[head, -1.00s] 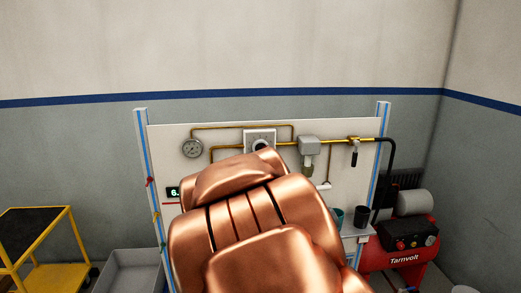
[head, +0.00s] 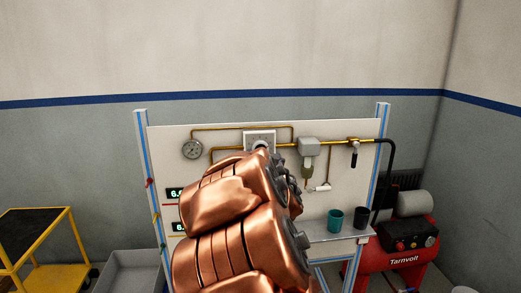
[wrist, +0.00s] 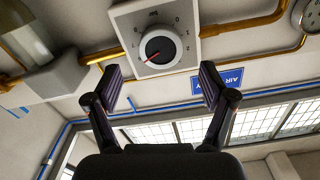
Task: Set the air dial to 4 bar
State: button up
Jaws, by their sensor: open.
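In the head view the dial plate (head: 260,134) shows above my copper arm, which partly covers the knob. My gripper (wrist: 163,76) is open, with nothing between its fingers. In the wrist picture its two dark fingers sit below the knob, one to each side. I cannot tell whether they touch anything.
A round gauge (head: 192,149) hangs left of the dial. Two digital displays (head: 175,192) starting with 6 are partly covered by my arm. Brass pipes run along the board. A green cup (head: 335,219) and dark cup (head: 361,217) stand on a shelf beside the red compressor (head: 400,247).

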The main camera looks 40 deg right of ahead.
aim_at(258, 143)
jog(key=shift+p+x, duration=0.75)
jog(key=shift+x, duration=2.4)
jog(key=c, duration=1.2)
jog(key=shift+o, duration=0.2)
